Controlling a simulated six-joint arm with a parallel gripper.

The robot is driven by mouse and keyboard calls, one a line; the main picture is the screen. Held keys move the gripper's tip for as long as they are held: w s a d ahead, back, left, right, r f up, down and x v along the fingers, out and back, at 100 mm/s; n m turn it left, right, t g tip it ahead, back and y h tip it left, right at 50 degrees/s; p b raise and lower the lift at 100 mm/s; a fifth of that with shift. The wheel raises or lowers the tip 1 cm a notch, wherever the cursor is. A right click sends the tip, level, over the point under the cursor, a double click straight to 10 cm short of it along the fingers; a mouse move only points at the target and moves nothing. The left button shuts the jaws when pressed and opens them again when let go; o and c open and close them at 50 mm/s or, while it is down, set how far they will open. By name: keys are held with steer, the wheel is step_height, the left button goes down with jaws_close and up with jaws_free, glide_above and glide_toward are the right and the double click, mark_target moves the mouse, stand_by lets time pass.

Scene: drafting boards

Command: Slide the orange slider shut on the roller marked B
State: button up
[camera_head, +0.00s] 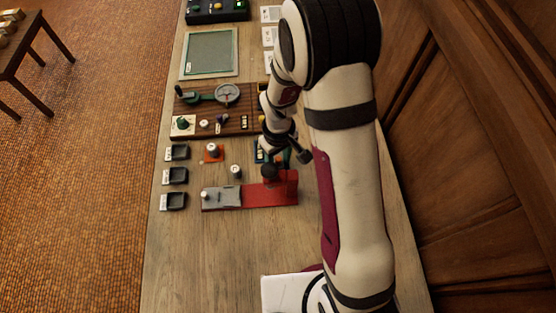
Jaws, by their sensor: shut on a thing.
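A long red-orange piece (256,194) lies on the near part of the table. A grey plate (222,195) with a white knob (204,196) covers its left end, and a raised red block (284,184) stands at its right end. I cannot tell which part is the slider. No letter B is legible, and no roller is clearly identifiable. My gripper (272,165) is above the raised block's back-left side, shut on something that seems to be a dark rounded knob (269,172). The fingertips are too small and dark to separate clearly.
A small orange square (220,157) bears a grey cylinder (212,148); another cylinder (236,172) stands nearby. Several black trays (175,176) line the left edge. A brown board (190,104) with instruments and a green panel (209,54) lie farther back. The near-left table is clear.

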steer(key=shift+w+a, duration=0.2)
steer(key=shift+w, duration=0.8)
stand_by(1.9)
steer(key=shift+s, duration=0.2)
stand_by(1.1)
steer(key=o, duration=0.8)
steer(key=shift+s+d, duration=0.1)
steer(key=shift+r, duration=3.5)
